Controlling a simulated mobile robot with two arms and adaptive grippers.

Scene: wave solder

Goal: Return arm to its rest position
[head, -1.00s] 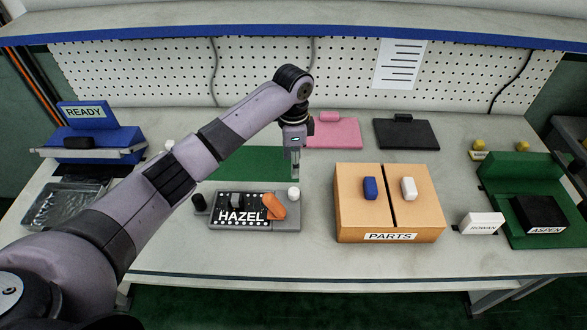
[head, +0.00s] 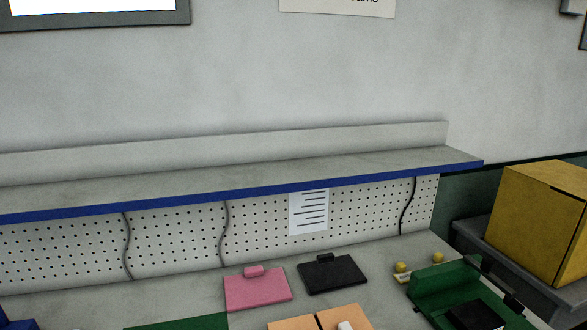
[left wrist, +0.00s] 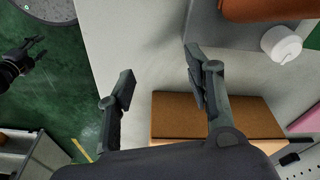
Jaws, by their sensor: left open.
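My left gripper (left wrist: 158,64) shows in the left wrist view with its two dark fingers wide apart and nothing between them. It is over the front edge of the pale bench (left wrist: 155,30). My left arm is out of the head view. A dark gripper (left wrist: 40,49), seemingly my right one, is at the left edge of the left wrist view over the green floor, its fingers apart. It is small there, and not in the head view.
Near the left gripper are a tan box (left wrist: 255,115), a grey fixture (left wrist: 225,45) with an orange part (left wrist: 265,9), and a white knob (left wrist: 282,45). The head view shows a shelf (head: 250,175), pink plate (head: 257,292), black plate (head: 327,277), green fixture (head: 440,287) and yellow box (head: 535,220).

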